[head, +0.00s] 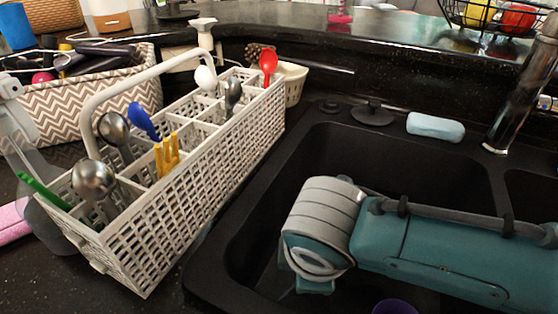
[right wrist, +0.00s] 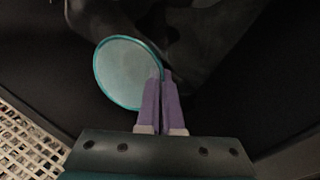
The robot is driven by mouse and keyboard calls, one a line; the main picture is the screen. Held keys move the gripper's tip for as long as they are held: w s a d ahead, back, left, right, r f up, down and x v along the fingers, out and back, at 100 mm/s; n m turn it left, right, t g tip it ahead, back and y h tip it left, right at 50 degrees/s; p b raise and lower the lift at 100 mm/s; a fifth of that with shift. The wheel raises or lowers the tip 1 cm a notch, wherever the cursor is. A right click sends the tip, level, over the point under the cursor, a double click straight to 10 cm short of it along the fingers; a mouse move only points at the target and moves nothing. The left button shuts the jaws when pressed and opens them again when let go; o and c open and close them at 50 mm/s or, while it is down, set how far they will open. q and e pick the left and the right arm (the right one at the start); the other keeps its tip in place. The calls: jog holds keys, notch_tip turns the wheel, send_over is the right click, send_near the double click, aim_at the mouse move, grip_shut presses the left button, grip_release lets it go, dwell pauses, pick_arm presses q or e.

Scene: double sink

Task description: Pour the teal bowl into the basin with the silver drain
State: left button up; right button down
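In the right wrist view the teal bowl (right wrist: 112,78) shows as a round teal rim around a pale grey-green inside. My right gripper (right wrist: 161,78) has its purple fingers close together on the bowl's right rim, one finger inside and one outside. Whether the inside holds anything is unclear. In the head view my right arm reaches from the right into the black double sink's left basin (head: 335,150) and hides the gripper and bowl. No silver drain shows in either view. My left gripper is not in view.
A white cutlery basket (head: 200,185) with spoons and a yellow fork stands left of the sink. A faucet (head: 520,85), a pale blue soap bar (head: 435,127) and a black stopper (head: 372,114) are at the back rim. A purple round thing (head: 395,307) shows at the bottom edge.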

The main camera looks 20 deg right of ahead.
jog(key=shift+d+f+y+b, duration=1)
jog(key=shift+f+b, duration=0.1)
jog(key=shift+b, duration=0.05)
jog(key=shift+d+r+y, duration=0.35)
jog(key=shift+d+y, duration=0.05)
jog(key=shift+d+r+y, duration=0.2)
jog(key=shift+y, duration=0.1)
jog(key=shift+w+d+r+m+y+b, duration=0.1)
jog(key=shift+d+r+m+y+b, duration=0.1)
jog(key=shift+d+r+y+b, duration=0.3)
jog(key=shift+w+d+r+m+y+b, duration=0.1)
jog(key=shift+d+m+y+b, duration=0.1)
jog(key=shift+d+y, duration=0.45)
